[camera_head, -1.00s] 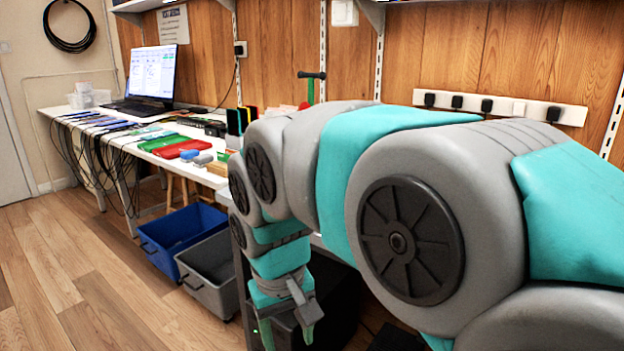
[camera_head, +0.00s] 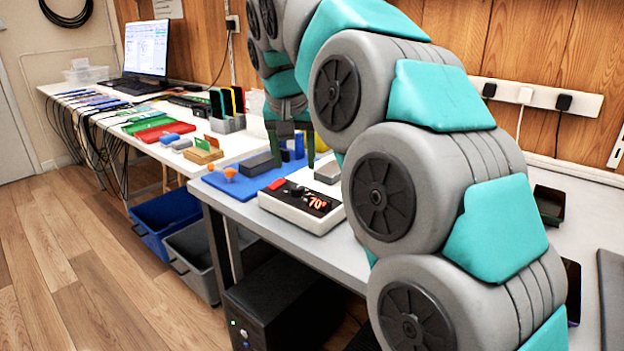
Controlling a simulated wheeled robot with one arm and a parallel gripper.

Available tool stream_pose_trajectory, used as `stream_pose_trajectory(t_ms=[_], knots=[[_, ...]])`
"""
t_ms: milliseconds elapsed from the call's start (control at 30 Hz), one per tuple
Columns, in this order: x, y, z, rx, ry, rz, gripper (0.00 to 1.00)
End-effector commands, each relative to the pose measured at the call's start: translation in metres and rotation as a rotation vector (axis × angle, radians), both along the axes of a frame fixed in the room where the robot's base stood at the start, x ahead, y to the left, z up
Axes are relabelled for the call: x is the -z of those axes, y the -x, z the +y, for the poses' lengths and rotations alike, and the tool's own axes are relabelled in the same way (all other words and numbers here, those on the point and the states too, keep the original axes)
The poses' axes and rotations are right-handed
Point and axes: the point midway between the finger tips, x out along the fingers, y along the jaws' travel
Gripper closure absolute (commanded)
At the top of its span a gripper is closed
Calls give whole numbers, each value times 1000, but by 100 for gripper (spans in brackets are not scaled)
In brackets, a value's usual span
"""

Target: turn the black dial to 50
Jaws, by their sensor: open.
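A white box-shaped device (camera_head: 290,212) lies on the near grey table, with a black top panel and a red display (camera_head: 318,203) that reads 70°. A small dark raised shape on the panel, left of the display, looks like the black dial (camera_head: 298,190); its pointer and any scale are too small to read. My gripper (camera_head: 293,158) is above and behind the device, with its fingers pointing down. It is open and empty, apart from the dial.
A blue mat (camera_head: 240,186) with small orange-topped items lies left of the device. A grey block (camera_head: 327,173) is right behind it. Blue (camera_head: 165,215) and grey (camera_head: 200,250) bins are on the floor.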

Motion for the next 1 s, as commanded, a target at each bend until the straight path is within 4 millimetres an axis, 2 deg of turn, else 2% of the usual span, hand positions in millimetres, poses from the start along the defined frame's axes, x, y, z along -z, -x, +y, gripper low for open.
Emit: stream_pose_trajectory(t_ms=[167,600,867,1000], knots=[[14,-5,-1,-1,1,3,36],[67,-26,-5,-3,1,2,36],[70,-27,-5,-2,0,2,36],[70,-27,-5,-2,1,1,49]])
